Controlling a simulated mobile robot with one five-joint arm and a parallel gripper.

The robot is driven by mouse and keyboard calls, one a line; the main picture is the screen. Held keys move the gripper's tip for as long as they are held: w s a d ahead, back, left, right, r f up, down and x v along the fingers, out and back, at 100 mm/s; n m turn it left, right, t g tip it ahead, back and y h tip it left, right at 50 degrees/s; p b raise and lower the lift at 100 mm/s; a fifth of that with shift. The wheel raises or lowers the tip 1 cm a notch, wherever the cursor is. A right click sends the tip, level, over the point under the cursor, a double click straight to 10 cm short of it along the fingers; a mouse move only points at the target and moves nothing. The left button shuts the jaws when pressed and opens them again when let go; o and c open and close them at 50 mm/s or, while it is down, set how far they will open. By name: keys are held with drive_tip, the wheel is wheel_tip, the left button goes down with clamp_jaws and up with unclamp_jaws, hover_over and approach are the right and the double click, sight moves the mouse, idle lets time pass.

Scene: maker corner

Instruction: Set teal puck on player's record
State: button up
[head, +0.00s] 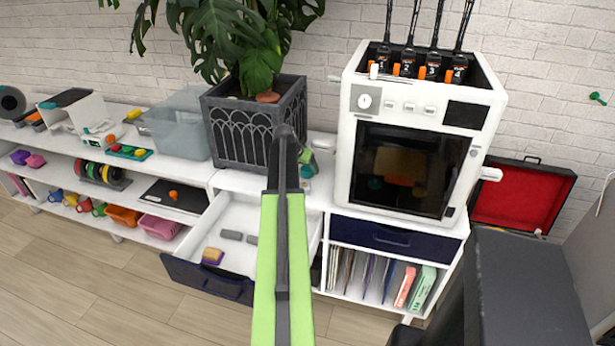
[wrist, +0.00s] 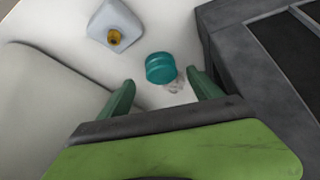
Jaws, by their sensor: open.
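The teal puck (wrist: 160,68) lies on a white surface in the wrist view, beyond and between my fingertips. My gripper (wrist: 160,80) is open and empty, with one green finger on each side of the puck's near end; I cannot tell whether either touches it. In the head view my gripper (head: 305,157) is partly hidden behind my arm, between the planter and the white cabinet. A small teal patch (head: 307,171) below it looks like the puck. An open red-lined case (head: 522,196) stands at the far right. I cannot make out a record in it.
A dark planter (head: 230,140) with a plant stands left of my gripper. A white cabinet with a dark window (head: 372,165) stands right. A drawer (head: 215,283) below is pulled out. A white object with a yellow cap (wrist: 115,37) lies near the puck.

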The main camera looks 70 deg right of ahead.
sight(307, 169)
drive_tip(key=b+x, duration=0.2)
drive_tip(key=x, duration=0.1)
drive_tip(key=shift+w+d+f, duration=0.1)
drive_tip(key=shift+f, duration=0.25)
drive_tip(key=shift+r, duration=0.2)
drive_tip(key=shift+c, duration=0.4)
clamp_jaws()
drive_tip(key=w+a+r+p, duration=0.1)
drive_tip(key=a+r+p, duration=0.3)
drive_tip(key=a, duration=0.3)
drive_tip(key=w+a+r+p, duration=0.1)
drive_tip(key=a+r+p, duration=0.3)
drive_tip(key=a, duration=0.3)
